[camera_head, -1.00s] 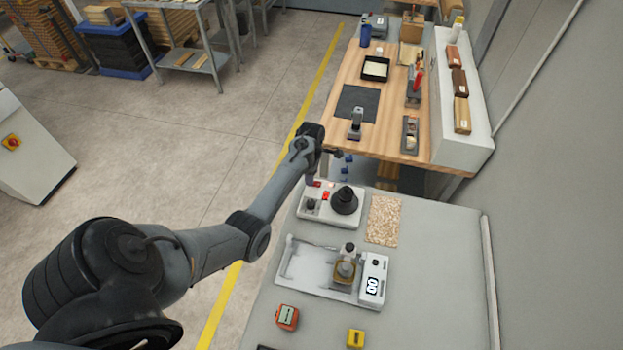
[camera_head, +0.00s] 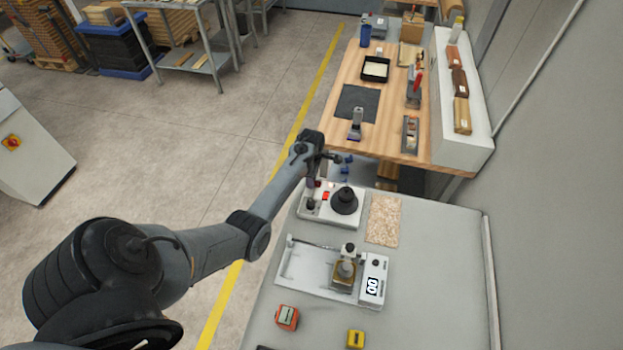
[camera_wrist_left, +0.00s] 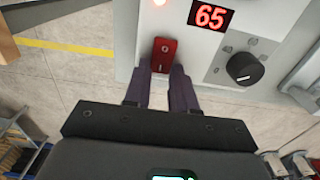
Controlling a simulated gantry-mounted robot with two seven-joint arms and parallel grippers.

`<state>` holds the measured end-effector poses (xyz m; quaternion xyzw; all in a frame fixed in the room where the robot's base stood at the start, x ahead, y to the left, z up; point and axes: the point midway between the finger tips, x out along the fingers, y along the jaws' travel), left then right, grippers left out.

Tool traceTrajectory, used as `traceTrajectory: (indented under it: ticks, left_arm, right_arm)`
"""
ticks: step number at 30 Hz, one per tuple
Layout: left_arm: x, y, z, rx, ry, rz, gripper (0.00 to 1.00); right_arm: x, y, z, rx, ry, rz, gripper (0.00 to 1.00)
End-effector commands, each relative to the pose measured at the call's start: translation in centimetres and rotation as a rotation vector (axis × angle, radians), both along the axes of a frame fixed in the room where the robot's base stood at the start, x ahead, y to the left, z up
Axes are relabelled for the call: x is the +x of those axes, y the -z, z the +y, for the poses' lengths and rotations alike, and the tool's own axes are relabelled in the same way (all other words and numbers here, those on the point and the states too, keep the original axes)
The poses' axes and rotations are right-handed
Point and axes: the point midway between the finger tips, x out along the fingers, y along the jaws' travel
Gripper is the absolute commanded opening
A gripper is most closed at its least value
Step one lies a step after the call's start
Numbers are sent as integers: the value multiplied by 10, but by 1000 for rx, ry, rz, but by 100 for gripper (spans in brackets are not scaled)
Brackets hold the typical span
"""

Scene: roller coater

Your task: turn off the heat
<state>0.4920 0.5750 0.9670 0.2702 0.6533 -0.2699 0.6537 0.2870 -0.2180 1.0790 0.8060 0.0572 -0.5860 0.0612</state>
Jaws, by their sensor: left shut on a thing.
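The white heating unit (camera_head: 333,217), with a black round part (camera_head: 345,200) on top, stands at the far left of the grey bench. In the left wrist view, its panel carries a red rocker switch (camera_wrist_left: 164,54) marked O and I, a red display (camera_wrist_left: 210,15) reading 65 and a black knob (camera_wrist_left: 245,68). A small lamp (camera_wrist_left: 160,3) glows at the top edge. My left gripper (camera_head: 311,183) is at the panel's left edge. Its dark fingers (camera_wrist_left: 161,78) are closed about the switch's lower end; the exact contact is hard to see. My right gripper is not in view.
A speckled board (camera_head: 383,219) lies right of the unit. A white fixture (camera_head: 318,272) stands in front, with an orange device (camera_head: 287,317) and a yellow one (camera_head: 355,338) nearer. A wooden workbench (camera_head: 345,105) is behind. Open floor lies left.

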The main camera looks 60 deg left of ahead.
Motion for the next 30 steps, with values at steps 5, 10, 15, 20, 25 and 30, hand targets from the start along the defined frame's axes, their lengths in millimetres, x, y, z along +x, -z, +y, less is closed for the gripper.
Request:
traceTrajectory:
  ticks: [5,10,15,20,25,30]
  left_arm:
    - [1,-2,-1,12,2,15,0]
    - [3,-4,-3,77,5,81,0]
    - [6,-4,-5,145,4,148,0]
    - [6,-4,-6,180,3,181,0]
    - [6,-4,-6,184,0,185,0]
    - [6,-4,-6,184,1,184,28]
  right_arm:
    - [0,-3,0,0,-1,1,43]
    - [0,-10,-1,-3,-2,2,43]
    - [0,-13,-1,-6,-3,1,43]
    - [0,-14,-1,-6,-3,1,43]
    - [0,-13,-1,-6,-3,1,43]
    - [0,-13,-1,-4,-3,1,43]
